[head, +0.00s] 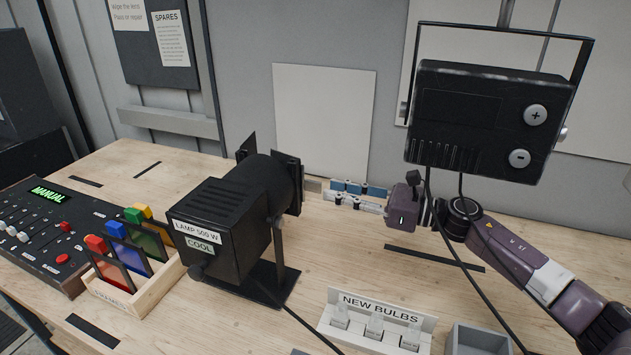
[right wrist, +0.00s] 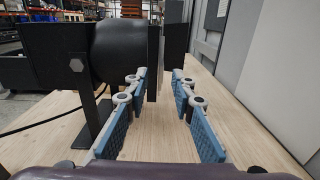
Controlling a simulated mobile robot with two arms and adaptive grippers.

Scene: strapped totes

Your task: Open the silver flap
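A black stage lamp (head: 222,230) labelled "LAMP 500 W" and "COOL" stands on the bench, its front facing the back right. Dark flaps (head: 287,180) stand around its front. A small grey patch (head: 312,186) shows beside the front; I cannot tell if it is the silver flap. My right gripper (head: 335,193) is just right of the lamp front, its blue-padded fingers pointing at it. In the right wrist view the fingers (right wrist: 160,80) are apart with nothing clearly gripped, and a dark upright flap (right wrist: 153,60) stands at the gap between the tips. My left gripper is out of view.
A "NEW BULBS" holder (head: 425,325) and grey bin (head: 480,340) sit in front. Coloured filters in a wooden rack (head: 150,297) and a control desk (head: 50,235) are left. A wall stands behind.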

